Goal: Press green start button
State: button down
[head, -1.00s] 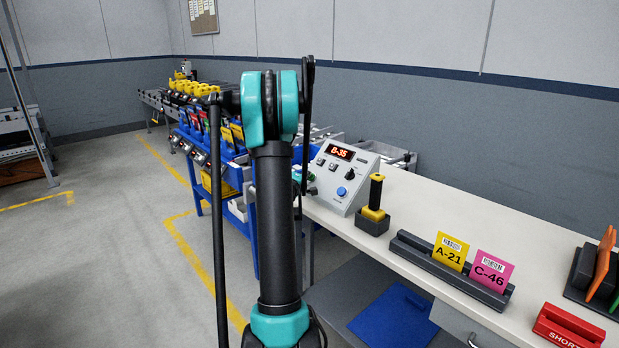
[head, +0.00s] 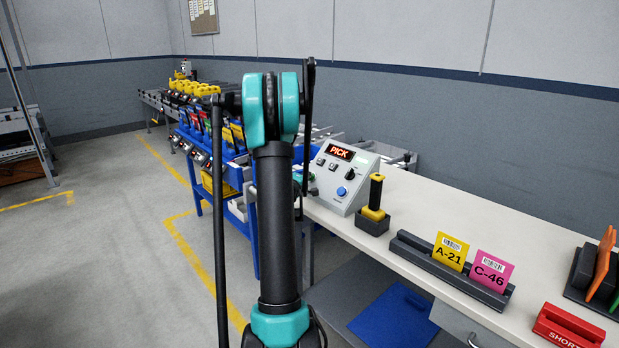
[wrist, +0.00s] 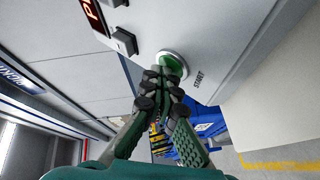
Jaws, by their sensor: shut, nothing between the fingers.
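The control box (head: 338,197) stands on the bench in the head view, its red display reading PICK. The green start button (wrist: 172,63) shows in the wrist view, round with a pale ring and the word START beside it. My gripper (wrist: 160,75) is shut and empty, with its fingertips at the button and overlapping its lower edge in the picture. The fingertips hide part of the button, and I cannot tell whether it is pressed in.
The box also carries a blue button (head: 342,191) and a black knob (head: 351,174). A black and yellow handled tool (head: 375,197) stands right of it. A card holder (head: 452,268) with two cards lies along the bench. A blue rack (head: 243,213) stands at left.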

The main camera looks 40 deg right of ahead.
jog(key=shift+a+r, duration=0.1)
jog(key=shift+s+a+r, duration=0.1)
jog(key=shift+a+r, duration=0.65)
jog(key=shift+r, duration=0.05)
jog(key=shift+s+a+r, duration=0.1)
jog(key=shift+a+r, duration=1.65)
jog(key=shift+a, duration=0.05)
